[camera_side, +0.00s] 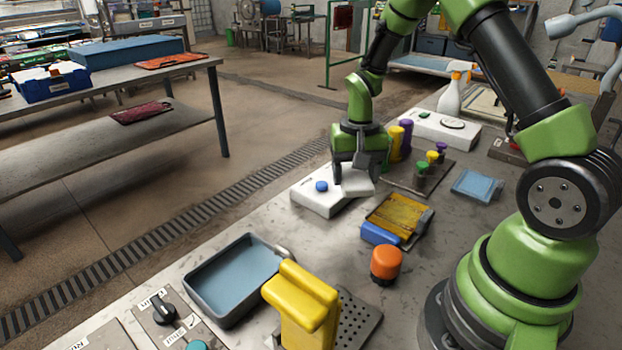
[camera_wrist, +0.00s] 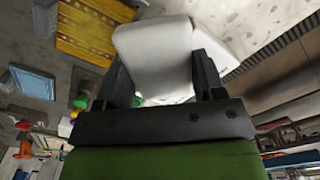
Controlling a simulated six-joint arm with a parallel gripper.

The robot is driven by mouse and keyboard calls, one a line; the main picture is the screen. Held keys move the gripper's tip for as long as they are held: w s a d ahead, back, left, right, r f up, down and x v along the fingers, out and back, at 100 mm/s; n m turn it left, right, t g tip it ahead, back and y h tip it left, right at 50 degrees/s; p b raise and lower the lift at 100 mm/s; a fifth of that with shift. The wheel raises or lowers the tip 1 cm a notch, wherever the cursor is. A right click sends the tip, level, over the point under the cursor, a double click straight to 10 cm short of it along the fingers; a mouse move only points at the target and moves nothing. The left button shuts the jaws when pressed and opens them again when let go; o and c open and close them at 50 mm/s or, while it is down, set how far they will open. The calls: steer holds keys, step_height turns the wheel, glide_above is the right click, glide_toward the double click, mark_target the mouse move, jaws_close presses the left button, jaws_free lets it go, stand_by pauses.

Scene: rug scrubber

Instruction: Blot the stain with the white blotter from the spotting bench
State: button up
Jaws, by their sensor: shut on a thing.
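My gripper (camera_side: 358,178) is shut on a white blotter (camera_side: 357,187), a pale block-like pad. In the wrist view the blotter (camera_wrist: 155,42) fills the space between the two dark fingers of my gripper (camera_wrist: 162,75). In the side view the blotter is at the right end of a white box with a blue button (camera_side: 312,197); I cannot tell whether they touch. A yellow-brown rug piece (camera_side: 396,214) lies on the bench in front and to the right, and also shows in the wrist view (camera_wrist: 92,28). No stain can be clearly made out on it.
A blue sponge-like block (camera_side: 380,234) and an orange knob (camera_side: 386,262) are near the rug. A grey tray (camera_side: 232,278) and a yellow handled tool (camera_side: 303,305) stand nearer the camera. Coloured cylinders (camera_side: 400,140), a blue cloth (camera_side: 477,186) and a spray bottle (camera_side: 450,98) are behind.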

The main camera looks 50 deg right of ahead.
mark_target(400, 214)
steer(key=s+d+m, duration=0.4)
steer(key=s+m, duration=0.1)
steer(key=s+d+m, duration=0.2)
steer(key=m, duration=0.1)
steer(key=shift+s+d+f, duration=0.15)
steer(key=shift+s+f, duration=0.05)
steer(key=shift+s, duration=0.1)
steer(key=shift+s+d+f+m, duration=0.1)
steer(key=shift+s+m, duration=0.1)
steer(key=shift+m, duration=0.2)
steer(key=shift+f, duration=2.8)
steer(key=shift+f, duration=0.6)
steer(key=shift+s+f, duration=0.1)
steer(key=shift+f, duration=0.05)
stand_by(1.0)
steer(key=shift+r, duration=3.6)
